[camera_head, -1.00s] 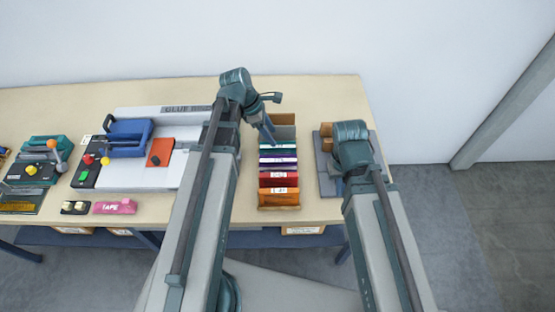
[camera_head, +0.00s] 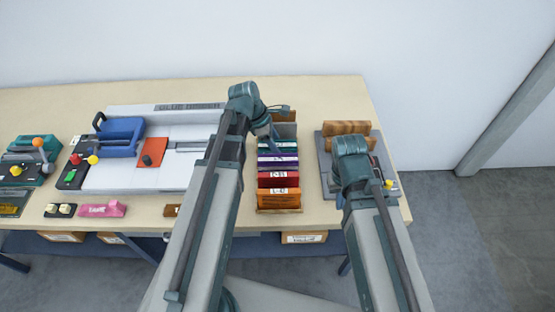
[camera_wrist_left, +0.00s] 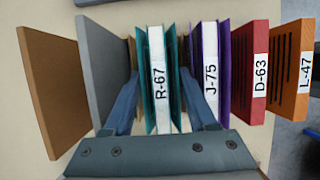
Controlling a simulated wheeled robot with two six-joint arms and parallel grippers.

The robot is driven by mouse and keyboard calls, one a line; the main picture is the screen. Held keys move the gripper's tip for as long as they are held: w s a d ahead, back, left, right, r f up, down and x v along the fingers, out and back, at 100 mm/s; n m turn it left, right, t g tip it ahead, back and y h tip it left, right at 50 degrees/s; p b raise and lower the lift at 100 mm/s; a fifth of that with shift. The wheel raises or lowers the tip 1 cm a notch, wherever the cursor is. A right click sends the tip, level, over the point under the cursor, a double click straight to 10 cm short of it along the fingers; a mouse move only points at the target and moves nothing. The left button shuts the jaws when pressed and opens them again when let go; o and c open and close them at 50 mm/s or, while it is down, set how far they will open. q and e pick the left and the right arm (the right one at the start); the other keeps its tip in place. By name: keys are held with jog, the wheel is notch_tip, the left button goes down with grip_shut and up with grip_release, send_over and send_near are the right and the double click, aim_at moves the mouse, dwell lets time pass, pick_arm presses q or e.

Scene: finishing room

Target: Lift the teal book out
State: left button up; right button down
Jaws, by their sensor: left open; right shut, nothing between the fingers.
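The teal book (camera_wrist_left: 157,62), with a white spine label R-67, stands upright in a row of books in the left wrist view. In the head view, its top (camera_head: 290,151) shows partly behind my left gripper (camera_head: 271,134). My left gripper (camera_wrist_left: 160,85) is open, pointing down, with one finger on each side of the teal book. I cannot tell whether the fingers touch its covers. My right gripper (camera_head: 345,185) is shut over the grey stand at the right; its fingertips are mostly hidden by the wrist.
Purple book J-75 (camera_wrist_left: 210,60), red book D-63 (camera_wrist_left: 262,60) and orange book L-47 (camera_wrist_left: 300,55) stand to one side. A grey panel (camera_wrist_left: 100,70) and brown panel (camera_wrist_left: 50,90) stand on the other.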

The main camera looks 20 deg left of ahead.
pick_arm(q)
jog(key=shift+d+f, duration=0.1)
jog(key=shift+f, duration=0.4)
dwell(0.3)
grip_shut()
dwell(0.4)
